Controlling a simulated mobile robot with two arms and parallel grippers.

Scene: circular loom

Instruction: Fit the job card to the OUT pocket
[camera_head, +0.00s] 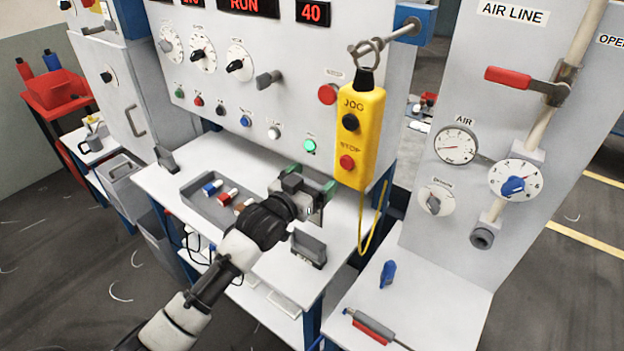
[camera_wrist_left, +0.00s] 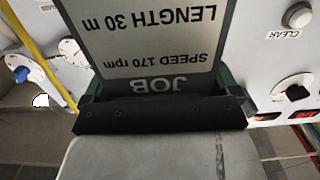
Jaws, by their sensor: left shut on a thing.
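My left gripper (camera_head: 303,190) is shut on the job card (camera_wrist_left: 150,42), above the white shelf in front of the control panel. In the left wrist view the grey card fills the top middle, its text upside down: JOB, SPEED 170 rpm, LENGTH 30 m. In the head view the card is mostly hidden by the gripper. One small dark pocket-like holder (camera_head: 308,248) stands at the shelf's front right, just below the gripper and apart from it. Another dark holder (camera_head: 166,158) stands at the shelf's left end. I cannot read an OUT label on either. My right gripper is not in view.
A grey tray (camera_head: 203,207) with several small coloured pieces lies left of the gripper. A yellow JOG/STOP pendant (camera_head: 361,140) hangs close to its right, its yellow cable (camera_head: 362,240) looping down. The white shelf (camera_head: 160,185) is bare around the tray.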

